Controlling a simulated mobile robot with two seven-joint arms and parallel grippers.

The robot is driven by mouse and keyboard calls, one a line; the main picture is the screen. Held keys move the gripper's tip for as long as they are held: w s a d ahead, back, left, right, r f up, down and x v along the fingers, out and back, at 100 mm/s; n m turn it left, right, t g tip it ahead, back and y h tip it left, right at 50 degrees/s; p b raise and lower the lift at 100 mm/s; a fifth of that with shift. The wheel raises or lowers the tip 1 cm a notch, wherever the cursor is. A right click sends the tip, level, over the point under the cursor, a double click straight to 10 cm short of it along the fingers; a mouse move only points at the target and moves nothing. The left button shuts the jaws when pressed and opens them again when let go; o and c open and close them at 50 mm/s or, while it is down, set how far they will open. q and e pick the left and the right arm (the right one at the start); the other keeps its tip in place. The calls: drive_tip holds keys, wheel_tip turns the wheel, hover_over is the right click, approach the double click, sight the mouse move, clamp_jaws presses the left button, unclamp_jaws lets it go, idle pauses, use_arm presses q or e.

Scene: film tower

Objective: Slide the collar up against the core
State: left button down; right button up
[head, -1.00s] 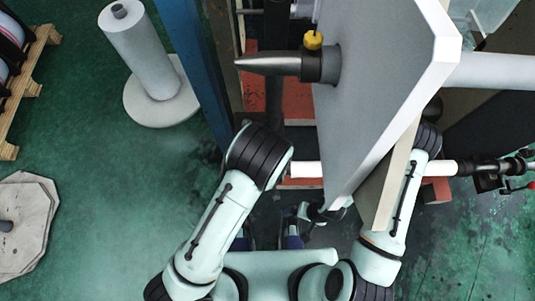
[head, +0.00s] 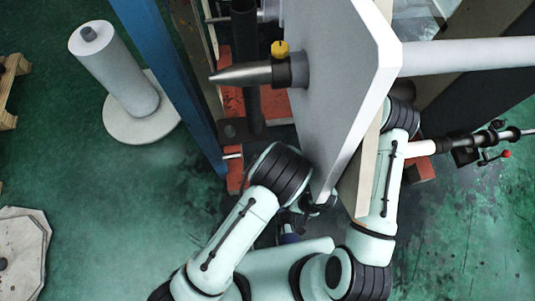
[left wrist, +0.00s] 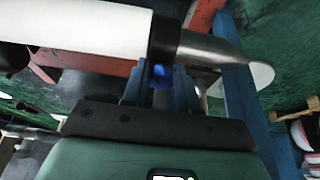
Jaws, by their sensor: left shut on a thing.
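In the left wrist view a white core (left wrist: 85,27) lies across the top left. A dark collar (left wrist: 164,38) sits around the shaft at the core's right end, and a grey tapered tip (left wrist: 212,50) sticks out beyond it. No gap shows between core and collar from this angle. My left gripper (left wrist: 156,75) is at the collar's near side, shut, with a bright blue knob (left wrist: 161,74) between its blue fingers. In the head view my left gripper is hidden behind my arm and the large panel. My right gripper is not visible.
A large grey panel (head: 345,70) stands over my arms. Through it pokes a metal taper (head: 240,74) with another dark collar (head: 297,70) and a yellow knob (head: 280,48). A blue post (head: 165,70) stands to the left. A white roll (head: 115,70) stands upright on a round base (head: 150,130).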

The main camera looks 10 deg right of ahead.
use_arm(q)
drive_tip(key=shift+s+d, duration=0.1)
drive_tip(key=shift+d, duration=0.1)
drive_tip(key=shift+d+f, duration=0.1)
drive_tip(key=shift+d, duration=0.1)
drive_tip(key=c, duration=0.8)
unclamp_jaws()
drive_tip(key=shift+s+d, duration=0.1)
drive_tip(key=shift+f, duration=0.1)
drive_tip(key=shift+p, duration=0.35)
